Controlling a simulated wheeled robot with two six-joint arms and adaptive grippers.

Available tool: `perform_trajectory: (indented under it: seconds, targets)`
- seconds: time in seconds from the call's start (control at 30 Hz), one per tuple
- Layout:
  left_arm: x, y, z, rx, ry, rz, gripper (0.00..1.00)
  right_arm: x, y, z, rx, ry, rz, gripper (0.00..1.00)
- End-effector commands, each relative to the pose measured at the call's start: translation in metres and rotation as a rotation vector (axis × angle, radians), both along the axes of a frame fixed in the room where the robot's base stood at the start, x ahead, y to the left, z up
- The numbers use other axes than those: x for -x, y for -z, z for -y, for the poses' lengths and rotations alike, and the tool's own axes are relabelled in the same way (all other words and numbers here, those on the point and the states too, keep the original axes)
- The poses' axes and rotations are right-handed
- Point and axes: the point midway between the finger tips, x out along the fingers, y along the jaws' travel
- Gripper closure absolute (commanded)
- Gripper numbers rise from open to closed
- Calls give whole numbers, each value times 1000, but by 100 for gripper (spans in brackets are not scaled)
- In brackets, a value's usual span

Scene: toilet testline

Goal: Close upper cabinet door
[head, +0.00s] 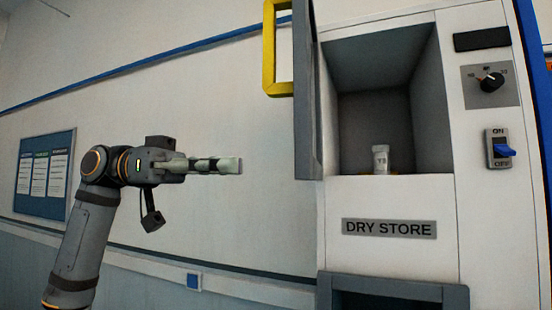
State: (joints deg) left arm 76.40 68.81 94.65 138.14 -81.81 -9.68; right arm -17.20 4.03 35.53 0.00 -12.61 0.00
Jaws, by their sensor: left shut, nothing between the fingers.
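The upper cabinet door (308,110) stands open, swung out at the left edge of the upper compartment (372,60) and seen nearly edge-on. Its yellow handle (269,50) is on the door's left face. A small white bottle (380,158) stands inside the open compartment. My left gripper (240,165) is shut and empty. It points right, left of the door and lower than the handle, with a gap between its tips and the door in the picture. My right gripper is not in view.
A "DRY STORE" label (389,228) is below the compartment, above a dark-framed lower opening (390,292). A dial (491,82) and blue switch (503,150) are on the right panel. A notice board (45,174) hangs on the left wall.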

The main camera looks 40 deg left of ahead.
Motion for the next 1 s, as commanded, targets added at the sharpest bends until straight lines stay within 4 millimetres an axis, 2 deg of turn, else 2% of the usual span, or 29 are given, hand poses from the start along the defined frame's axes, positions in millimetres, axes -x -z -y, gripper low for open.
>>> perform_trajectory:
  seconds: [0.2,0.4,1.0]
  targets:
    - [-16,-4,42,-1,2,-4,100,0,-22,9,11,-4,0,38]
    - [-25,-3,66,1,0,-2,100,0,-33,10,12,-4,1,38]
    - [-29,-1,75,0,-16,-1,100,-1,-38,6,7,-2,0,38]
